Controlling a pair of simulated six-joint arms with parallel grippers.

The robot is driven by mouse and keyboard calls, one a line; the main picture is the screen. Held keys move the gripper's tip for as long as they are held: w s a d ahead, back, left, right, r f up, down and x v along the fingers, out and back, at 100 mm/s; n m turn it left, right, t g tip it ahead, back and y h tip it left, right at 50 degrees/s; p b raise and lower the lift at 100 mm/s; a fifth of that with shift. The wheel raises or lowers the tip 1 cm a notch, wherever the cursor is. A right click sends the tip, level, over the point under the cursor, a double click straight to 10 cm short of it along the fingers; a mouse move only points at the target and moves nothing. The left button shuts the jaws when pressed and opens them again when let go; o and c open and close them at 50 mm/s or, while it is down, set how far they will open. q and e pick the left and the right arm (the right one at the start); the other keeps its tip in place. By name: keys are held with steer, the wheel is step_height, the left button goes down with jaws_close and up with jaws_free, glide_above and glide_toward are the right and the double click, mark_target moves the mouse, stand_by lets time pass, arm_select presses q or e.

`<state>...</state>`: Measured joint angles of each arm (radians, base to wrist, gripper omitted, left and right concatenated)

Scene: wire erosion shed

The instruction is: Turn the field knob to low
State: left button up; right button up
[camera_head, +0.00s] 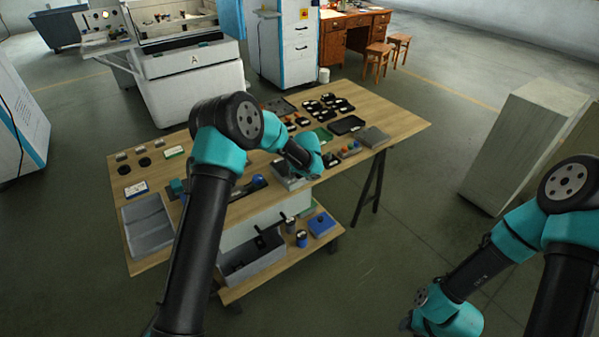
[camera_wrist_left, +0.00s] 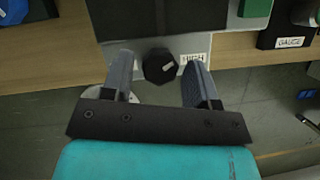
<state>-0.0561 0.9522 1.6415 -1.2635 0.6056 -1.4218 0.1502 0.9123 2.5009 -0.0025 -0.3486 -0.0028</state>
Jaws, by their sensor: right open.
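The field knob (camera_wrist_left: 160,66) is black and many-sided, with a small pale mark on its face, in the left wrist view. It sits on a grey front face beside a white label reading HIGH (camera_wrist_left: 195,58). My left gripper (camera_wrist_left: 158,76) is open, one finger on each side of the knob, with gaps visible on both sides. In the head view my left arm reaches over the wooden bench to a grey unit (camera_head: 288,182) at its front edge; the fingertips and knob are hidden there. My right gripper (camera_head: 406,322) is low at the right, away from the bench, open.
The bench (camera_head: 395,106) carries black trays, small parts and a grey tray (camera_head: 150,228). A box labelled GAUGE (camera_wrist_left: 290,42) is right of the unit in the wrist view. A lower shelf holds a grey bin (camera_head: 255,262) and a blue box (camera_head: 320,223). A pale cabinet (camera_head: 520,140) stands right.

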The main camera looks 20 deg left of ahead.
arm_select(q)
steer(key=c, duration=0.8)
steer(key=shift+o, duration=0.2)
steer(key=shift+n, duration=0.3)
steer(key=n+g, duration=0.1)
steer(key=n, duration=0.2)
steer(key=shift+w+d+y, duration=0.1)
steer(key=shift+d+y, duration=0.05)
steer(key=shift+y, duration=0.25)
steer(key=n+g, duration=0.1)
steer(key=n, duration=0.2)
steer(key=shift+w+n+y, duration=0.1)
steer(key=shift+n+y, duration=0.3)
steer(key=n+g, duration=0.1)
steer(key=n, duration=0.2)
steer(key=shift+w+n+g, duration=0.1)
steer(key=shift+n+g, duration=0.2)
steer(key=shift+g, duration=0.1)
steer(key=shift+w+n+g, duration=0.1)
steer(key=shift+n+g, duration=0.7)
steer(key=shift+n, duration=1.1)
